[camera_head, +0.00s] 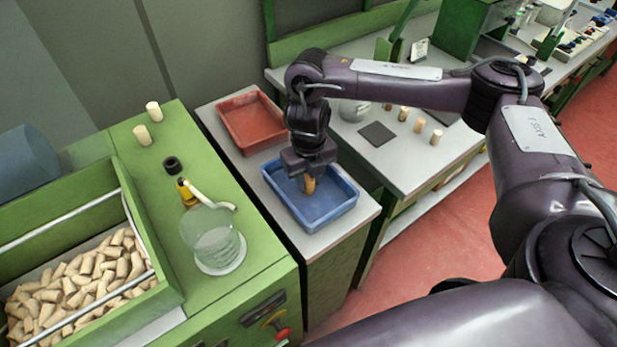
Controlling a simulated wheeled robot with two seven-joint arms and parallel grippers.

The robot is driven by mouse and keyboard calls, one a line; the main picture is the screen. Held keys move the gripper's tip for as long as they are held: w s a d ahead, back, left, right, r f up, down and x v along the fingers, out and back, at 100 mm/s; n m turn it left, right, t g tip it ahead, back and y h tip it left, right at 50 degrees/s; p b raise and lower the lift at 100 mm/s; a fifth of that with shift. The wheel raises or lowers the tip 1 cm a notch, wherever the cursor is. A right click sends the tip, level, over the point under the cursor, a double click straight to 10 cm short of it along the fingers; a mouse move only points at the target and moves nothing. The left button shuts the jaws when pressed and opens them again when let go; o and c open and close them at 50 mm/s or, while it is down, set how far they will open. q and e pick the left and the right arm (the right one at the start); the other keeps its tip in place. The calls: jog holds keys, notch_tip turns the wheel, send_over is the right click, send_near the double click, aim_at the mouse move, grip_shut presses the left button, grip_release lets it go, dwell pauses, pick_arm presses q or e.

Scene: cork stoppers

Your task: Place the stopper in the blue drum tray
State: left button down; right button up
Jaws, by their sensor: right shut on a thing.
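A cork stopper (310,184) is held in my right gripper (309,176), which points down over the blue tray (328,217). The stopper's lower end shows below the fingers, over the inside of the tray. I cannot tell whether it touches the tray floor. The gripper is shut on the stopper. The blue tray sits on a grey-topped stand and looks otherwise empty. My left gripper is not in view.
A red tray (253,123) stands behind the blue one. On the left, a green bench holds a bin of corks (82,277), a glass vessel (211,240) and two loose stoppers (142,135). Several stoppers (420,125) stand on the right bench.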

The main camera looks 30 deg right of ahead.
aim_at(308, 178)
jog(key=o, duration=0.9)
jog(key=shift+f, duration=0.1)
jog(key=shift+r, duration=0.35)
notch_tip(308, 178, up, 12)
jog(key=p, duration=0.2)
jog(key=shift+f+p, duration=0.2)
jog(key=shift+p, duration=0.15)
